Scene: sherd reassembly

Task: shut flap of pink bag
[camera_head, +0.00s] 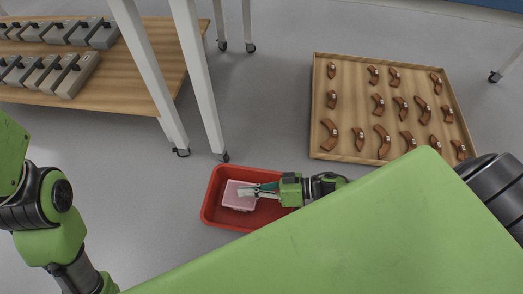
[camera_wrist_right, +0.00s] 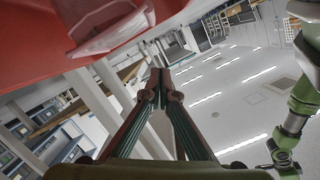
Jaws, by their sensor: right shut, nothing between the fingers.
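The pink bag (camera_head: 235,203) lies in the left part of a red tray (camera_head: 212,210) on the floor. It is pale pink with a whitish area on top. In the right wrist view the bag (camera_wrist_right: 100,30) shows at the upper left, against the red tray (camera_wrist_right: 30,65), with a pale, thin edge towards me. I cannot tell how far its flap is open. My right gripper (camera_head: 246,190) reaches in from the right over the tray, its fingertips at the bag's top. In the wrist view its fingertips (camera_wrist_right: 160,76) meet with nothing between them. My left gripper is out of view.
A shallow wooden tray (camera_head: 316,130) with several brown sherds lies at the upper right. A wooden table (camera_head: 140,95) with several grey boxes stands at the upper left, its white, wheeled legs close behind the red tray. Grey floor is clear left of the red tray.

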